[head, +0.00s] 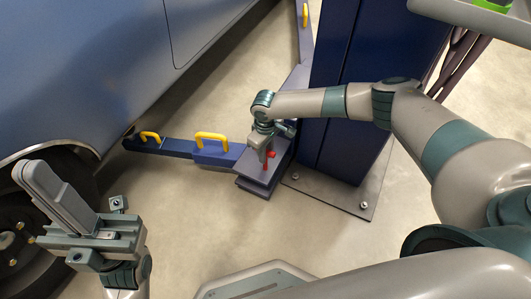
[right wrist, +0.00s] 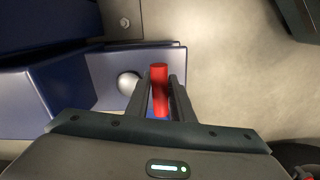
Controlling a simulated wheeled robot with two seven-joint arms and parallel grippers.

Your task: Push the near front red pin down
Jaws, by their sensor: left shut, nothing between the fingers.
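The near front red pin (head: 267,157) stands at the inner end of the near lift arm (head: 222,154), close to the blue post. My right gripper (head: 262,146) reaches down over it and hides part of it in the head view. In the right wrist view the red pin (right wrist: 159,88) stands between the two fingers (right wrist: 160,92), which lie close along both sides of it with hardly any gap, so the gripper looks shut on it. The pin's lower end is hidden. My left gripper (head: 28,174) is shut and empty at the lower left, far from the pin.
The blue lift post (head: 368,90) stands right behind the pin on a bolted base plate (head: 335,197). Yellow handles (head: 211,137) sit on the lift arm. A blue car (head: 95,70) with its wheel (head: 25,235) is at the left. The floor between is clear.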

